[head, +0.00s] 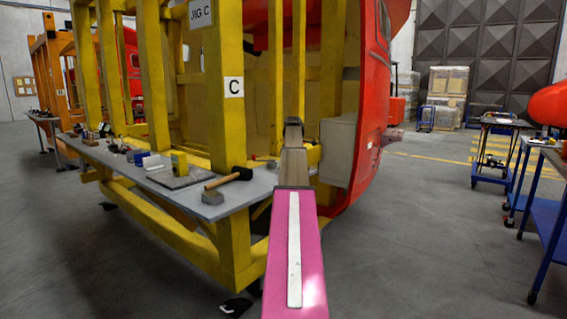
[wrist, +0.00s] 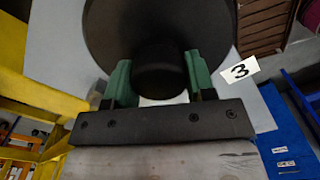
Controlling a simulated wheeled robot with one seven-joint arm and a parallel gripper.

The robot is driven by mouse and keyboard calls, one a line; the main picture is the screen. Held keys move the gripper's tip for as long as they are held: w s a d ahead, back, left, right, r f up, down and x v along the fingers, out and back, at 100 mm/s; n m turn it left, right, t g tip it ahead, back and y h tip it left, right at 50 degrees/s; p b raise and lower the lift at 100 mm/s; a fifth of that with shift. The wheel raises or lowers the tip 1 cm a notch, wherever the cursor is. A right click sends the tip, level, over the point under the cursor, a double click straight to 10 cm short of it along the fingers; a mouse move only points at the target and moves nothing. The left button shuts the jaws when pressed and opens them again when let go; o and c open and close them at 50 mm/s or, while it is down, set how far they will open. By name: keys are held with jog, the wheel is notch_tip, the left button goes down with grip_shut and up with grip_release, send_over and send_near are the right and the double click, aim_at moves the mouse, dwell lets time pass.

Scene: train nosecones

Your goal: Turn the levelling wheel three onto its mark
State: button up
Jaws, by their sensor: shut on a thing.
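Levelling wheel three (wrist: 150,22) is a large dark disc at the top of the wrist view, with a dark round hub or knob (wrist: 158,80) in front. My gripper (wrist: 160,70) has its two green fingers on either side of this knob and is shut on it. A white label with a "3" (wrist: 239,69) is on the pale panel (wrist: 262,112) to the right of the wheel. I cannot make out the wheel's mark. In the head view my arm reaches forward, and I cannot make out the wheel or the fingers there.
A yellow jig frame (head: 228,110) labelled C stands ahead and left. Its grey shelf (head: 210,210) holds a mallet (head: 228,179) and several small items. A pale box (head: 340,150) is by the red nosecone (head: 373,90). Blue carts (head: 490,165) stand right, with open floor between.

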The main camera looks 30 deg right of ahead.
dwell(0.4)
jog(key=o, duration=1.3)
notch_tip(320, 180, up, 11)
jog(key=shift+f, duration=0.15)
jog(key=shift+s, duration=0.1)
